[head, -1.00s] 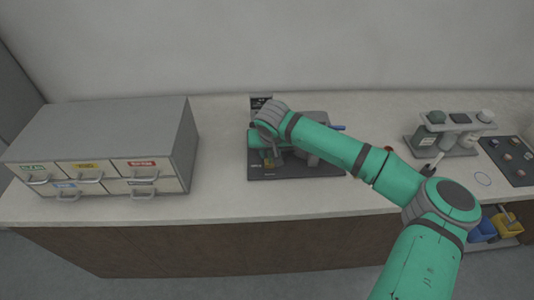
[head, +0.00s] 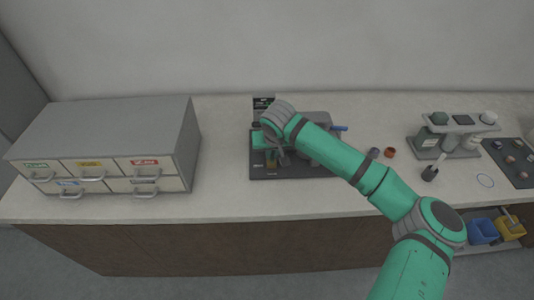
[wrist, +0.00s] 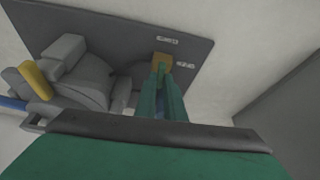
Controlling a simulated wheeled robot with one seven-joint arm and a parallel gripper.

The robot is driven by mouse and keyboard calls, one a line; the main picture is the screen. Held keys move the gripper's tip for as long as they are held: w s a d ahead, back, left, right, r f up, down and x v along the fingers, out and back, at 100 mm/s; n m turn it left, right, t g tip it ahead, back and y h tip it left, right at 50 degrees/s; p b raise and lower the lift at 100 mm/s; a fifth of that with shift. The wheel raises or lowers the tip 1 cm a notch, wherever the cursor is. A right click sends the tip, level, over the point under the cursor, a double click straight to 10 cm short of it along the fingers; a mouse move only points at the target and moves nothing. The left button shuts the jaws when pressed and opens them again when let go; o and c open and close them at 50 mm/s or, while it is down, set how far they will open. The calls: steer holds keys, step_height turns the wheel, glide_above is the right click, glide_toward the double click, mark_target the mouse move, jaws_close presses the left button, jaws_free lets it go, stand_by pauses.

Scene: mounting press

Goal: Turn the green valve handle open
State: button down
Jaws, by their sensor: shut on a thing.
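My gripper (wrist: 161,80) reaches down at the left part of the dark press plate (head: 295,173). In the wrist view its two green fingers come close together at a small brass-yellow block (wrist: 162,59), which has pale labels beside it. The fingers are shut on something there. The green valve handle cannot be told apart from my green fingers and is mostly hidden between or behind them. In the head view the brass block (head: 271,166) shows just below the gripper. How far the handle is turned cannot be seen.
The grey press body (wrist: 80,75) with a yellow part (wrist: 36,80) stands close beside my fingers. A grey drawer cabinet (head: 105,130) is at the left. A bottle rack (head: 455,128), small cups (head: 390,153) and a dark tray (head: 512,160) are at the right. The counter front is clear.

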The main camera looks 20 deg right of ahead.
steer(key=shift+n+y, duration=0.7)
steer(key=shift+n, duration=0.9)
steer(key=n, duration=0.2)
steer(key=n+y, duration=0.1)
steer(key=n, duration=0.1)
steer(key=shift+w+d+r+y, duration=0.1)
steer(key=shift+d+y, duration=0.1)
steer(key=shift+y, duration=0.1)
steer(key=n, duration=0.2)
steer(key=n+g+y, duration=0.1)
steer(key=n, duration=0.2)
steer(key=shift+w+d+n+g+y, duration=0.2)
steer(key=shift+d+n+g+y, duration=0.1)
steer(key=shift+w+d+r+n+g+y, duration=0.15)
steer(key=shift+n+g, duration=0.15)
steer(key=shift+n, duration=0.65)
steer(key=shift+d+n+g+y, duration=0.15)
steer(key=shift+n+g, duration=0.15)
steer(key=shift+n, duration=0.65)
steer(key=c, duration=1.8)
jaws_free()
steer(key=shift+c, duration=0.2)
steer(key=shift+a, duration=0.1)
steer(key=shift+a, duration=0.1)
